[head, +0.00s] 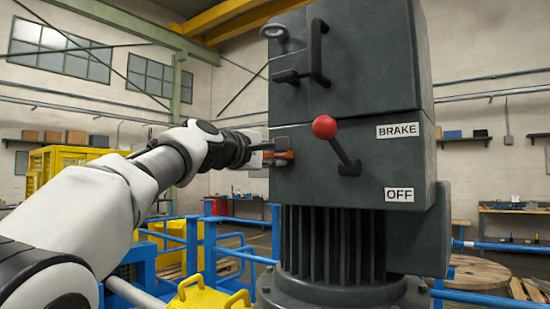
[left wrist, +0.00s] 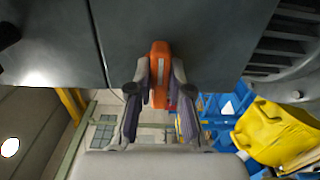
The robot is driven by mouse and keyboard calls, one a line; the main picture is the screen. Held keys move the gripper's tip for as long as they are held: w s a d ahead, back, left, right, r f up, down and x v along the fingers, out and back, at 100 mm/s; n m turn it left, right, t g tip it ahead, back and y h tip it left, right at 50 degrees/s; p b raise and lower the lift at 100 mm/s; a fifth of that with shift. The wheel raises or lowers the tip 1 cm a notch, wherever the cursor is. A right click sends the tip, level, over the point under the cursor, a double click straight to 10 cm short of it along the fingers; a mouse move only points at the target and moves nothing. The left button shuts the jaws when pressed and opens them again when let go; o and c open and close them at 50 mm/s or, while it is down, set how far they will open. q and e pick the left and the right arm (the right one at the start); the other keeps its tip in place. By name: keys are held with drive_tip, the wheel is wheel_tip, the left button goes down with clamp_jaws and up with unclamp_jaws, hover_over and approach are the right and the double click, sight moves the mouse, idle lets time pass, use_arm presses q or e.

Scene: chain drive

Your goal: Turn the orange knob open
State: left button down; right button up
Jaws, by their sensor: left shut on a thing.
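The orange knob (head: 284,156) sits on the left side of the dark grey drive housing (head: 350,215). My left gripper (head: 270,156) reaches it from the left. In the left wrist view the knob (left wrist: 160,65) stands out from the housing face, and the fingers of my left gripper (left wrist: 158,95) are on both sides of it, closed on it. A white line runs along the knob's visible face. Its inner end by the housing is partly hidden in the head view. My right gripper is not in view.
A brake lever with a red ball (head: 324,127) sticks out of the housing front, near the BRAKE (head: 397,130) and OFF (head: 399,194) labels. A dark handle (head: 318,55) is above. Blue railings (head: 190,240) and a yellow case (head: 205,296) are below.

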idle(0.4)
use_arm(q)
drive_tip(key=c, duration=1.1)
unclamp_jaws()
drive_tip(key=shift+s, duration=0.1)
drive_tip(key=v, duration=1.1)
drive_tip(key=shift+s+a, duration=0.2)
drive_tip(key=shift+s, duration=0.05)
drive_tip(key=shift+f, duration=0.1)
